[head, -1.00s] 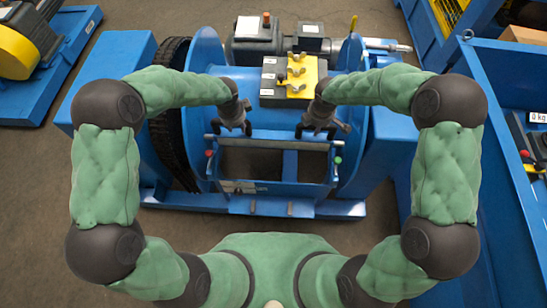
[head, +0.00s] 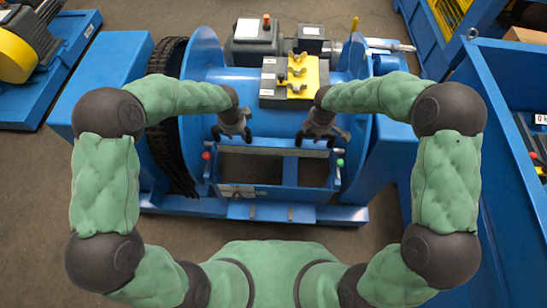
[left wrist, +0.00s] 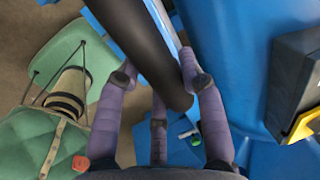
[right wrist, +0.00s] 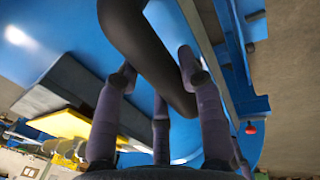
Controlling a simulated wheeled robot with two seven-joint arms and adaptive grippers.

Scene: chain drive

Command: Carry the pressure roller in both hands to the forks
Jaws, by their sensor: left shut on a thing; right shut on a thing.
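The pressure roller shows as a dark rounded bar between my fingers in the left wrist view (left wrist: 143,48) and the right wrist view (right wrist: 150,52). In the head view I cannot make it out clearly. My left gripper (head: 232,135) and right gripper (head: 322,136) are both shut on it, left and right of the machine's middle, close to the drum front. The forks appear to be the blue side arms, one by a red knob (head: 206,155) and one by a green knob (head: 340,162). Whether the roller touches them is hidden.
A blue drum (head: 275,122) stands behind the grippers, with a yellow plate (head: 309,75) and motor (head: 256,38) beyond. A black chain (head: 160,150) runs at its left. A blue bin wall (head: 478,110) stands at right.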

